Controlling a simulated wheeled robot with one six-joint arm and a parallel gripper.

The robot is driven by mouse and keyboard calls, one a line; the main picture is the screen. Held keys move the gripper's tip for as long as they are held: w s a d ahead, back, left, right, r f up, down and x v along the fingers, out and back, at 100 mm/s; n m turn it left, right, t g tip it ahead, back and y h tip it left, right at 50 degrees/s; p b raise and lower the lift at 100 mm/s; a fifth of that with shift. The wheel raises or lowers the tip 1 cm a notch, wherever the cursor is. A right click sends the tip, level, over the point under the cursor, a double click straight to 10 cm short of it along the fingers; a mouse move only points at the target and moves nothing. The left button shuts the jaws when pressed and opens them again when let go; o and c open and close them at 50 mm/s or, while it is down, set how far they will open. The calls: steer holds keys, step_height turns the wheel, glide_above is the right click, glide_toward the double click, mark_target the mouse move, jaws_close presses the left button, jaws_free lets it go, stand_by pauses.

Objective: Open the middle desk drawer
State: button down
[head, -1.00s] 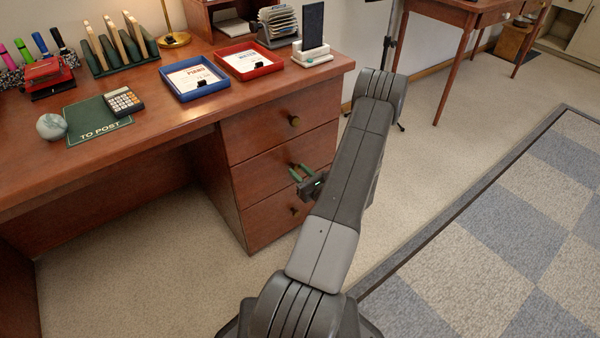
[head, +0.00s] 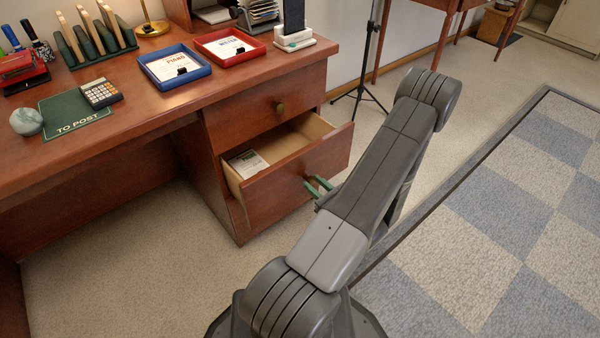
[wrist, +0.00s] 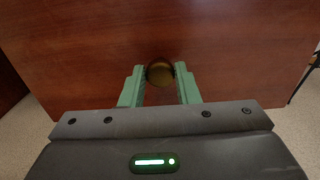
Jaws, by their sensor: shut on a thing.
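The middle desk drawer (head: 297,178) is pulled well out of the desk, and its pale wooden inside shows in the head view. A paper or card (head: 247,163) lies in it. My gripper (head: 314,187) is at the drawer front, with its green fingers on the knob. The drawer front (wrist: 160,35) fills most of that view.
The top drawer (head: 265,105) above is closed. The desktop (head: 150,110) holds a blue tray (head: 175,72), a red tray (head: 228,46), a calculator (head: 101,93) and a round ball (head: 26,121). A tripod stand (head: 362,75) is behind the drawer. Carpet is clear at right.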

steer(key=v, duration=1.6)
steer(key=shift+s, duration=0.2)
steer(key=shift+d, duration=0.15)
steer(key=c, duration=1.1)
jaws_free()
steer(key=shift+s, duration=0.1)
steer(key=p+v, duration=0.2)
steer(key=v, duration=1.1)
steer(key=shift+s+d+p, duration=0.2)
steer(key=shift+d+p, duration=0.05)
steer(key=shift+p, duration=0.15)
steer(key=shift+w+a, duration=0.1)
steer(key=b+x, duration=0.3)
steer(key=x, duration=1.1)
